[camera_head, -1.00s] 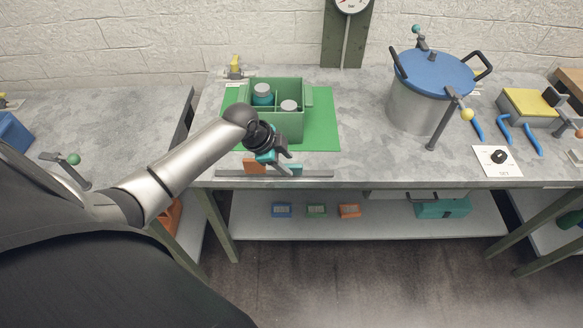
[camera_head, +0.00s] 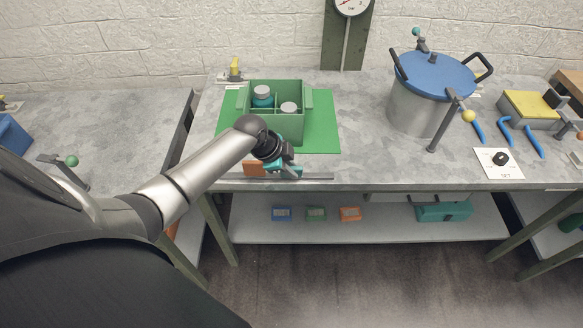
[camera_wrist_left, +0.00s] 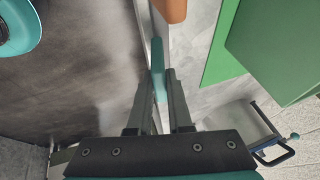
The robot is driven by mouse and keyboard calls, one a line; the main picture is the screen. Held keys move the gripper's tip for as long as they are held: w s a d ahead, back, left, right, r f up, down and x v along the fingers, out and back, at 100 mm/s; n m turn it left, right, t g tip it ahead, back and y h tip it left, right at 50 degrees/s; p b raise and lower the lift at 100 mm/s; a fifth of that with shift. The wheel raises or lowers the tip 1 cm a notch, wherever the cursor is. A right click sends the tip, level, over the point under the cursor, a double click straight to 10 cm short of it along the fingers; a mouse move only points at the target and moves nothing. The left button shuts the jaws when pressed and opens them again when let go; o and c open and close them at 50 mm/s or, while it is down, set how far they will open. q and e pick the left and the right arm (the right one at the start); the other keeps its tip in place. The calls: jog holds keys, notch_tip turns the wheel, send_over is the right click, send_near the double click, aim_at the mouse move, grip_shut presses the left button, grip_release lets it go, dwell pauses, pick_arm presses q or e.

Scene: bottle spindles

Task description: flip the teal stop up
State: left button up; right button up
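The teal stop (camera_head: 296,173) is at the front edge of the middle bench, by a thin metal rail, partly hidden by my left gripper in the head view. In the left wrist view the teal stop (camera_wrist_left: 158,68) is a narrow upright-looking strip in line with the gap between the fingers. My left gripper (camera_head: 284,164) is over the stop; its two dark fingers (camera_wrist_left: 159,84) are apart, one on each side of the stop's near end. I cannot tell whether they touch it. An orange stop (camera_head: 254,169) is to its left on the same rail. My right gripper is not in view.
A green divided crate (camera_head: 291,125) with two grey-capped bottles stands on a green mat (camera_head: 325,125) just behind. A steel pot with a blue lid (camera_head: 435,72) stands to the right. The bench (camera_head: 365,155) between them is clear.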

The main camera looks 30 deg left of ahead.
pick_arm(q)
grip_shut()
jog(key=shift+w+a+r+g, duration=0.1)
jog(key=shift+w+a+g, duration=0.15)
jog(key=shift+g, duration=0.25)
jog(key=shift+w+a+n+g+h+b, duration=0.15)
jog(key=shift+w+n+g+h+b, duration=0.3)
jog(key=shift+h+b, duration=0.3)
jog(key=shift+g, duration=0.35)
jog(key=o, duration=0.6)
grip_release()
